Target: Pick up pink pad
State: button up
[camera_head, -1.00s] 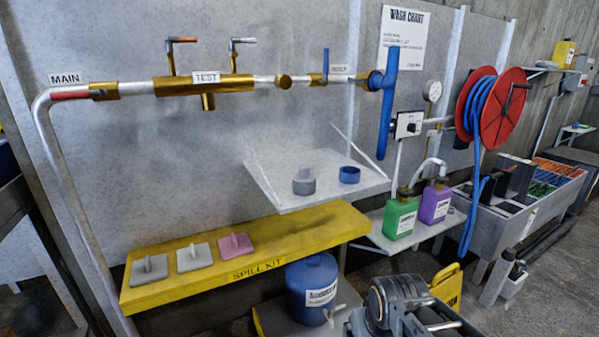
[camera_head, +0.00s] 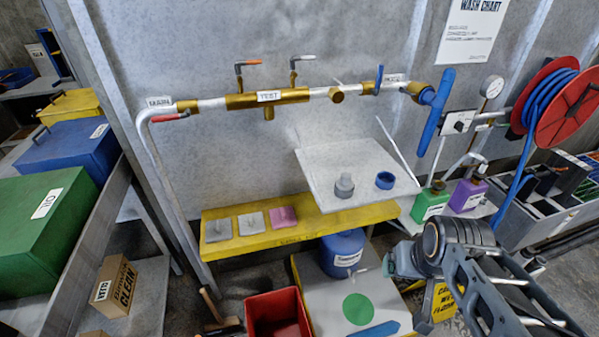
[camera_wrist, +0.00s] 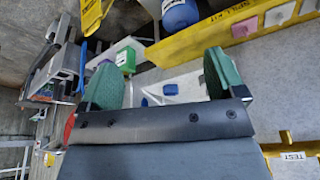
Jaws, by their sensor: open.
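The pink pad (camera_head: 283,217) lies on the yellow spill kit shelf (camera_head: 330,221), at the right end of a row with two grey pads (camera_head: 251,222). In the wrist view the pink pad (camera_wrist: 279,14) shows at the top right, with part of a grey pad beside it at the edge. My gripper (camera_wrist: 160,80) is open, its two green fingertips wide apart with nothing held between them. It is well away from the pink pad. In the head view my arm is at the lower right and the fingertips cannot be made out.
A white shelf (camera_head: 322,180) with a grey fitting and a blue ring juts out above the yellow shelf. Below stand a blue drum (camera_head: 344,246) and a red bin (camera_head: 278,316). Green (camera_head: 430,202) and purple (camera_head: 468,190) jugs are to the right. Pipework (camera_head: 210,104) runs above.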

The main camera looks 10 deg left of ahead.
aim_at(281, 218)
jog(key=k, duration=1.15)
jog(key=u, duration=1)
jog(key=i, duration=1.3)
jog(key=z, duration=0.55)
